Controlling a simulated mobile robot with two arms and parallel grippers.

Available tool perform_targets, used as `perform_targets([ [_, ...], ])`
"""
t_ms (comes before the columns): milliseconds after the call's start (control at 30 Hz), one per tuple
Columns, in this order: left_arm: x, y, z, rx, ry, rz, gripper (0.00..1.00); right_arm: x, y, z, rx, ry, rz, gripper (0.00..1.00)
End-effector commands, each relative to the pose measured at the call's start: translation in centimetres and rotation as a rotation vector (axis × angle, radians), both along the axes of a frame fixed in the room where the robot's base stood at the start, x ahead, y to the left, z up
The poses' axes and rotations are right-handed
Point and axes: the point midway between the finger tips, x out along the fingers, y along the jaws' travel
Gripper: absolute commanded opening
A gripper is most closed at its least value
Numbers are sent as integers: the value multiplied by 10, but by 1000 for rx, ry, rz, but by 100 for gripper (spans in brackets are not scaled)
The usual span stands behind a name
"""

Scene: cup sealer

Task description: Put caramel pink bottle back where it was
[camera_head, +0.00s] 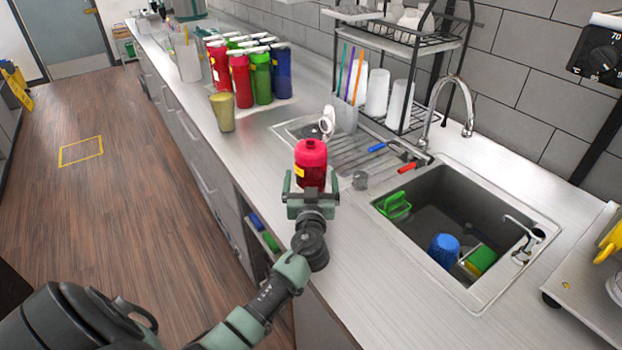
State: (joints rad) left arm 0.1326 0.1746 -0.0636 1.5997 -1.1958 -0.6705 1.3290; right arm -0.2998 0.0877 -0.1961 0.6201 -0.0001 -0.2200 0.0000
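A pinkish-red bottle (311,163) with a yellow label stands upright in the head view, over the counter's front edge area left of the sink. My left gripper (312,190) has its fingers on either side of the bottle's lower part and appears shut on it. The bottle's bottom is hidden by the gripper. A group of bottles stands further back on the counter: red ones (241,82), green (261,77) and blue (281,75), with white caps. My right gripper is not in view.
A yellowish cup (222,112) stands in front of the bottle group. A holder with straws (346,115) and a ribbed drainboard (375,155) lie behind the held bottle. The sink (430,222) is to the right. Counter between the yellowish cup and held bottle is clear.

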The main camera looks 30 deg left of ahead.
Motion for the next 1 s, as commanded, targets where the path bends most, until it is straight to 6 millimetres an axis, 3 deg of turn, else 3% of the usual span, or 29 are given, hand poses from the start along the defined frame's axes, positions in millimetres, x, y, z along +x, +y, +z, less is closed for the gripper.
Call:
perform_targets([
  [200, 1, 0, -1, 0, 0, -1, 97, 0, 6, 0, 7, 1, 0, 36],
  [233, 1, 0, -1, 0, 0, -1, 91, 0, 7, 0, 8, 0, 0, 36],
  [567, 0, 0, -1, 1, 1, -1, 0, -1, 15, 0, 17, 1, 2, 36],
  [1000, 1, 0, 12, 1, -7, 0, 0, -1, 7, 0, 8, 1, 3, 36],
])
